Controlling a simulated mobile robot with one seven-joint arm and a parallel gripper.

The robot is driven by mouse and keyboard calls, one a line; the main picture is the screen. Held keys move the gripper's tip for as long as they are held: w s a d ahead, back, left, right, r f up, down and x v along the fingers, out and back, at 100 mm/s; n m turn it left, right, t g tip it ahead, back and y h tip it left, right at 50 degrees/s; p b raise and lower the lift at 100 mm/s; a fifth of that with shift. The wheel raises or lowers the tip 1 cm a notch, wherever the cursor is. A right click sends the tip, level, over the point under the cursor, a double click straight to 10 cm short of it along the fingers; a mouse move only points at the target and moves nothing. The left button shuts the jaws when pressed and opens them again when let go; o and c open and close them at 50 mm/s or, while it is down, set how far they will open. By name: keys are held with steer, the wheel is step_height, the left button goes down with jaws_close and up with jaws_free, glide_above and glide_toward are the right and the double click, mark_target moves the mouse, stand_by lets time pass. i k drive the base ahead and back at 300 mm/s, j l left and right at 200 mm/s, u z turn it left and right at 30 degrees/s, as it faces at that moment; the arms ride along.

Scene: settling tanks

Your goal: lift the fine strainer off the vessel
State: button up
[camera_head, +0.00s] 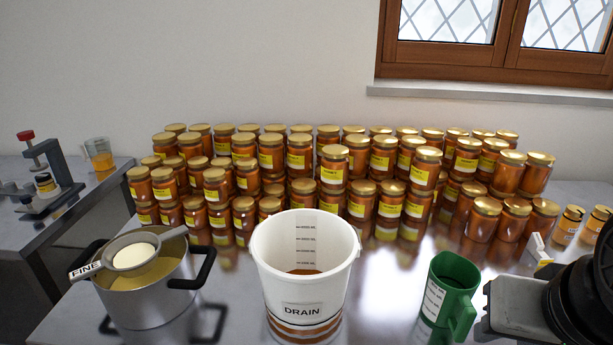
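The fine strainer (134,256) lies across the top of a steel pot (148,302) at the left. It has a round pale bowl and a grey rim. The pot has black side handles and holds a yellowish liquid. Dark rounded parts at the right edge look like my arm.
A white bucket marked DRAIN (304,270) stands right of the pot, with a green jug (449,290) further right. Several stacked honey jars (331,165) fill the back. A side bench (88,205) at left holds a beaker (99,154).

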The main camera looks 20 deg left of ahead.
mark_target(134, 254)
steer(key=k+u, duration=0.1)
steer(key=u, duration=1.95)
